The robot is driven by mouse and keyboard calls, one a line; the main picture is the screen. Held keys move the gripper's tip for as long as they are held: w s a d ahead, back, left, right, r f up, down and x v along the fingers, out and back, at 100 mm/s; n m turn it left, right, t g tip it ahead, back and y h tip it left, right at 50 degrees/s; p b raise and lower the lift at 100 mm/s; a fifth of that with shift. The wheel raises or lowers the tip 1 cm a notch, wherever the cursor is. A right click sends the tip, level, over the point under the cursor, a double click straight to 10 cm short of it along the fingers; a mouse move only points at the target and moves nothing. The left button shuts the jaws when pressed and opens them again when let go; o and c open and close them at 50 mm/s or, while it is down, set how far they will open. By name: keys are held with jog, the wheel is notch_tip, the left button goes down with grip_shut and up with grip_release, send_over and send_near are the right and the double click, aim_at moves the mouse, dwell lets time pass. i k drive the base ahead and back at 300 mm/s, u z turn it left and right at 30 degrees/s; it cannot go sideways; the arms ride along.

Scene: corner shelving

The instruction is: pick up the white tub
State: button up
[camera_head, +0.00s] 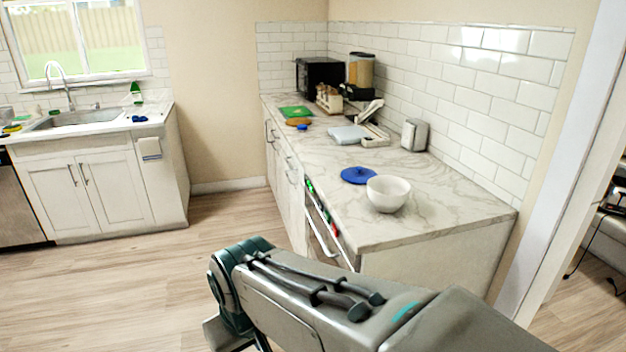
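A white, round, open tub (388,193), shaped like a bowl, stands upright near the front end of the marble-patterned counter at right. A flat blue round lid or disc (358,175) lies just behind it to the left, close to its rim. My grey and teal arm crosses the bottom of the view, in front of the counter and lower than the tub. My gripper's fingers do not show; the arm's far end runs down out of the bottom edge. Nothing of my arm touches the tub.
The counter (440,215) has free room around the tub. Farther back are a light scale-like box (348,134), a grey toaster-like object (414,135), a green board (296,113) and a black microwave (319,76). A sink counter stands at left; the wooden floor between is clear.

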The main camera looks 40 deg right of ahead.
aim_at(387, 196)
jog(key=i, duration=1.65)
jog(key=z, duration=2.9)
jog(key=i, duration=0.5)
jog(key=z, duration=0.05)
